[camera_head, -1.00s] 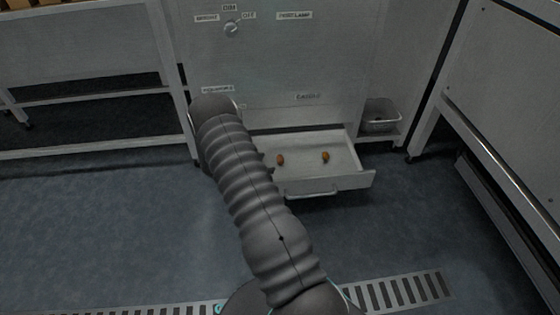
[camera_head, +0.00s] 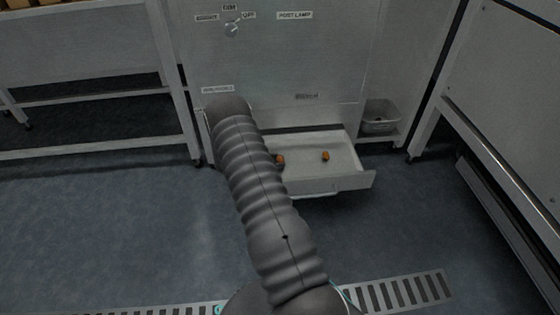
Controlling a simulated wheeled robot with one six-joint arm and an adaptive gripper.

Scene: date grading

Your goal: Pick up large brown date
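Two small orange-brown dates lie apart in an open white drawer (camera_head: 350,181) low in the grey cabinet. The left date (camera_head: 281,160) is close beside my arm's edge and partly covered by it. The right date (camera_head: 325,156) lies in the open middle of the drawer. I cannot tell from this view which one is larger. My dark ribbed arm reaches up across the drawer's left side. My gripper is hidden behind the arm.
The cabinet (camera_head: 330,65) has a dial (camera_head: 231,28) and several labels. A grey bin (camera_head: 380,118) stands on a shelf right of the drawer. A white-framed bench (camera_head: 90,150) is at left, and another unit (camera_head: 510,90) at right.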

